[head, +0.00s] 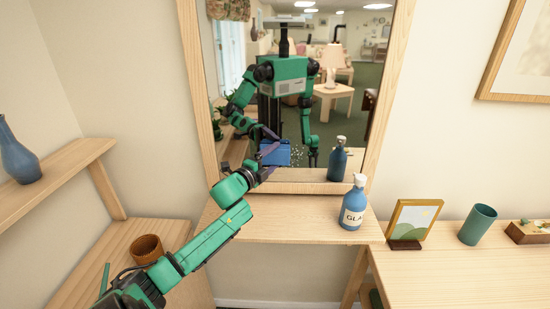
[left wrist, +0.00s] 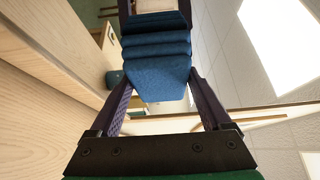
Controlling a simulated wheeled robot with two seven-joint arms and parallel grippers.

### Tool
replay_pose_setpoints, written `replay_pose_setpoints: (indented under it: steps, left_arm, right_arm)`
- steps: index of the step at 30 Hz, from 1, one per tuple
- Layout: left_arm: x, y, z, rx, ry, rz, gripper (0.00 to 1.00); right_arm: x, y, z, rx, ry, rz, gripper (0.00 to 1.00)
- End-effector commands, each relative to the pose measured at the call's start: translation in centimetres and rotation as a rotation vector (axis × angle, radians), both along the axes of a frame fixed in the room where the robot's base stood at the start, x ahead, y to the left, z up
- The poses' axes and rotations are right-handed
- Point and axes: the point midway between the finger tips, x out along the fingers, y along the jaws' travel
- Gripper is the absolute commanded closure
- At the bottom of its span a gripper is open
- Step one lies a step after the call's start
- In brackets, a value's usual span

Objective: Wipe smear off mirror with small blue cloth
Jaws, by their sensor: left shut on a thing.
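A tall mirror (head: 232,112) in a light wood frame stands on the wooden dresser. My left gripper (head: 266,168) is close in front of its lower part, shut on the small blue cloth (head: 275,154). In the left wrist view, the folded blue cloth (left wrist: 158,82) sits between the dark purple fingers of my left gripper (left wrist: 157,70). Whitish speckles of the smear (head: 298,157) show on the glass just right of the cloth. I cannot tell whether the cloth touches the glass. Cloth and fingers hide part of the lower mirror. My right gripper shows only as a small reflection.
A blue pump bottle (head: 352,204) stands on the dresser (head: 280,223), right of my left arm. Farther right are a picture frame (head: 413,220), a teal cup (head: 478,225) and a small wooden box (head: 528,232). A brown bowl (head: 146,249) is left of my arm.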

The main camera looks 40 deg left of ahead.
Motion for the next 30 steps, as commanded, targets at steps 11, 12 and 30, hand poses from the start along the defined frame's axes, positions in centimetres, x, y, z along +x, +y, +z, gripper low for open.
replay_pose_setpoints:
  steps: [11, 12, 30]
  left_arm:
    - [-3.6, -2.9, 0.1, -0.004, 0.003, -0.002, 0.63]
    - [-4.0, -3.2, 0.1, -0.005, 0.002, -0.003, 0.63]
    - [-6.3, -5.0, 0.1, -0.004, 0.002, -0.003, 0.63]
  right_arm:
    - [0.0, 0.0, 2.4, 0.000, 0.000, 0.000, 0.50]
    - [0.0, 0.0, 2.6, 0.000, 0.000, 0.000, 0.50]
    - [0.0, -0.1, 3.6, -0.001, 0.000, 0.000, 0.50]
